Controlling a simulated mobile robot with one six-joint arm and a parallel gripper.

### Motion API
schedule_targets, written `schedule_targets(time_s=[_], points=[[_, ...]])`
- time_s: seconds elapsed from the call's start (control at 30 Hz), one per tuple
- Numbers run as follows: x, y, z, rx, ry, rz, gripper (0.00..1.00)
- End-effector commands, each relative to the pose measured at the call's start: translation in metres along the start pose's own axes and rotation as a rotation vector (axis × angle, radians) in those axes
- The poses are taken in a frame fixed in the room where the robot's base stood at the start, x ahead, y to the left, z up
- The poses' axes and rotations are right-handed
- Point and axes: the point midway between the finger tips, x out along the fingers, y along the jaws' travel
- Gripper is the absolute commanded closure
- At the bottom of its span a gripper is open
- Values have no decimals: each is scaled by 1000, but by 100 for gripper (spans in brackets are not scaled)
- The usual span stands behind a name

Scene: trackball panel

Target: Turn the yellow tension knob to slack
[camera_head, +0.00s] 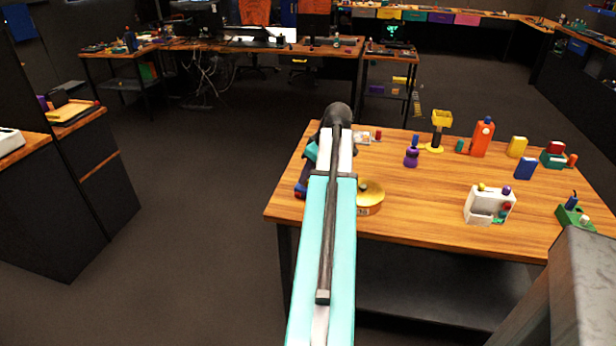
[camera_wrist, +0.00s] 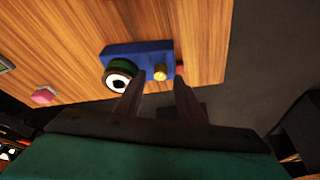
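In the wrist view a blue trackball panel (camera_wrist: 138,53) lies on the wooden table close to its edge. A white ball with a black spot (camera_wrist: 118,82) sits in a dark green ring at its left. The small yellow tension knob (camera_wrist: 160,73) is right of the ball, with a red part (camera_wrist: 179,70) beyond it. My gripper (camera_wrist: 158,88) is open, its two dark fingers apart, with the knob showing in the gap between them; I cannot tell whether either touches it. In the head view my arm hides most of this area.
The table (camera_head: 420,205) also carries a yellow round thing (camera_head: 370,192) beside my arm, a white box (camera_head: 489,205), an orange bottle (camera_head: 482,138) and a purple figure (camera_head: 411,154). A pink piece (camera_wrist: 43,95) lies left of the panel in the wrist view. Open floor lies left of the table.

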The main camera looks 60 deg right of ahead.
Motion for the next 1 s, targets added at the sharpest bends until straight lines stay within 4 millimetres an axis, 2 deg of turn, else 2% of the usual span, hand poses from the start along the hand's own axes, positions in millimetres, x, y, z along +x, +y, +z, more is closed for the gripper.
schedule_targets(time_s=[0.2, 0.6, 0.8, 1.0], points=[[16, 0, 0, 0, 0, 0, 65], [20, 0, 0, 1, 0, 0, 65], [20, 0, 1, 1, 0, 0, 98], [20, 0, 1, 3, 0, 1, 100]])
